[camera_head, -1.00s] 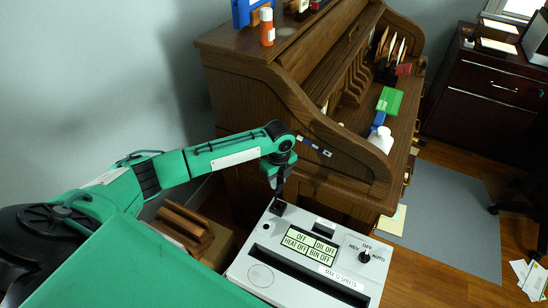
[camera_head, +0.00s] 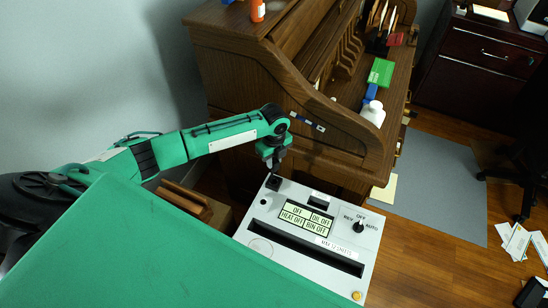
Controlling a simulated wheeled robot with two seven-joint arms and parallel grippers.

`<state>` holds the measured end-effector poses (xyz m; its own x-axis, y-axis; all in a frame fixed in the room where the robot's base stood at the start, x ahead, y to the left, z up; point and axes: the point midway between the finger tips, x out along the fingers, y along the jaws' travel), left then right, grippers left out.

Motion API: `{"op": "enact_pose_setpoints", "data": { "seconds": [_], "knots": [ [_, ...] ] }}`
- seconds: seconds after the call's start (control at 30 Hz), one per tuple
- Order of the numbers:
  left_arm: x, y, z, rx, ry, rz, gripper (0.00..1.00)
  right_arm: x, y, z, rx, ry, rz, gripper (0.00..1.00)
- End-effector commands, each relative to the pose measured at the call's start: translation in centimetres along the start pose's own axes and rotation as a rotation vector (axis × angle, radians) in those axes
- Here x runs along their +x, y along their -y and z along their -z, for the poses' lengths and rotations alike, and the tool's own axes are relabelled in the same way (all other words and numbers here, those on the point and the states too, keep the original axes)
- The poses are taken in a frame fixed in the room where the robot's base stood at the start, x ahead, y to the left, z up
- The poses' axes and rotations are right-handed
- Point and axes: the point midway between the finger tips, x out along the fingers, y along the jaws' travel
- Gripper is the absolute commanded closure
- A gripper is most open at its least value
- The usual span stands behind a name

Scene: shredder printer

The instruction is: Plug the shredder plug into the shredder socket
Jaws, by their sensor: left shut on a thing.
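The grey-white shredder (camera_head: 345,211) stands in front of the wooden desk, its top panel and long dark slot visible. A small black square fitting (camera_head: 273,183), which looks like the shredder socket, sits at its back left corner. My left gripper (camera_head: 273,166) points down just above this corner. It is shut on a small dark thing, apparently the shredder plug, mostly hidden by the fingers. I cannot tell whether the plug touches the socket. No cord can be made out. My right gripper is not in view.
The wooden roll-top desk (camera_head: 240,105) stands close behind the gripper and shredder. A cardboard box (camera_head: 214,212) with brown pieces sits left of the shredder. A grey mat (camera_head: 440,195) and open wooden floor lie to the right, with scattered papers (camera_head: 515,240).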

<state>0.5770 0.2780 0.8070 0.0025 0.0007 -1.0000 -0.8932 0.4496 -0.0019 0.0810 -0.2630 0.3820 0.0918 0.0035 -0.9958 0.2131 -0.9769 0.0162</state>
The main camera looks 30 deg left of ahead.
Motion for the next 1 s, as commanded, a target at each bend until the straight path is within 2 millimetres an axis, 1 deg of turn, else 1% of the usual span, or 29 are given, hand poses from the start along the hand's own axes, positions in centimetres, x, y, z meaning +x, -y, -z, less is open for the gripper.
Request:
{"op": "enact_pose_setpoints", "data": {
  "seconds": [0.03,0.4,0.5,0.67,1.0],
  "knots": [
    [0.8,-0.1,0.1,0.000,-0.001,-0.002,1.00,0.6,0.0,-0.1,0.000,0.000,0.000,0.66],
    [4.5,-0.1,0.1,0.000,-0.001,-0.003,1.00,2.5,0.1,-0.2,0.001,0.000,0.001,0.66],
    [5.2,-0.1,0.1,0.000,-0.002,-0.003,1.00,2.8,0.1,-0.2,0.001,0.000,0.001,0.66],
    [5.6,-0.1,0.1,0.001,-0.001,-0.002,1.00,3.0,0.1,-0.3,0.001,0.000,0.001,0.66],
    [5.6,-0.1,0.1,0.000,-0.001,-0.002,1.00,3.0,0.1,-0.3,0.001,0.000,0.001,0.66]
  ]
}}
